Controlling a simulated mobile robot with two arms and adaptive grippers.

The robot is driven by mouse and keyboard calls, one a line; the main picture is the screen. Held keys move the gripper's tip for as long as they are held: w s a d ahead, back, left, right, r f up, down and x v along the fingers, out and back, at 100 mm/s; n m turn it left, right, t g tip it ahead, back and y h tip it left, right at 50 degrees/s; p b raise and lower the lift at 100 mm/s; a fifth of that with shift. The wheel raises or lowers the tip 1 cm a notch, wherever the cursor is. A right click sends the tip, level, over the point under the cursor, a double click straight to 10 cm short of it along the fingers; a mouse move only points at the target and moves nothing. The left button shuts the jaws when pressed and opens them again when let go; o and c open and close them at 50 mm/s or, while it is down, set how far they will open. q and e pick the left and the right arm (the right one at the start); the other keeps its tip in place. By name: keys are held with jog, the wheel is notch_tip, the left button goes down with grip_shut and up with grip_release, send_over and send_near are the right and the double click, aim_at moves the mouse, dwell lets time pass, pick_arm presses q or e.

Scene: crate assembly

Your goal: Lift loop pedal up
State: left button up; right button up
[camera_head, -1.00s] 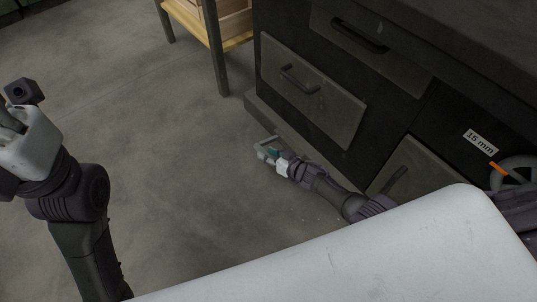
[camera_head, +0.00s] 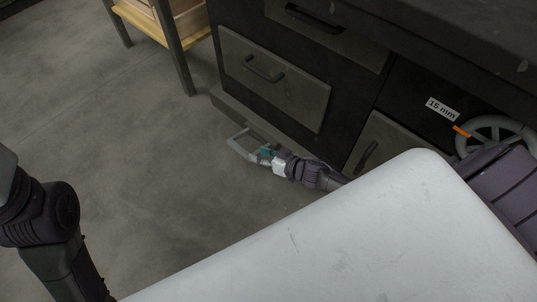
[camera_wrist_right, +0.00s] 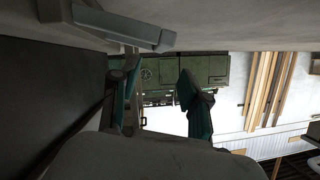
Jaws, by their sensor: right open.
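The loop pedal (camera_head: 241,145) is a grey, angular loop low at the foot of the dark cabinet, just above the floor. My right gripper (camera_head: 264,154) is open and low beside it, at the loop's right side. In the right wrist view a grey bar of the pedal (camera_wrist_right: 122,27) crosses the top left. The two dark green-tipped fingers of my right gripper (camera_wrist_right: 158,95) are spread apart below it. Nothing shows between them but background; I cannot tell if a finger touches the bar. My left arm shows at the left edge, its fingers out of frame.
The dark cabinet (camera_head: 225,107) with grey drawers (camera_head: 275,80) stands directly behind the pedal. A label reading 15 mm (camera_head: 442,109) and a grey handwheel (camera_head: 490,124) are at right. A wooden-shelved stand (camera_head: 183,25) is at the back. The floor (camera_head: 110,120) at left is clear.

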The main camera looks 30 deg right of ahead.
jog(key=shift+v, duration=1.7)
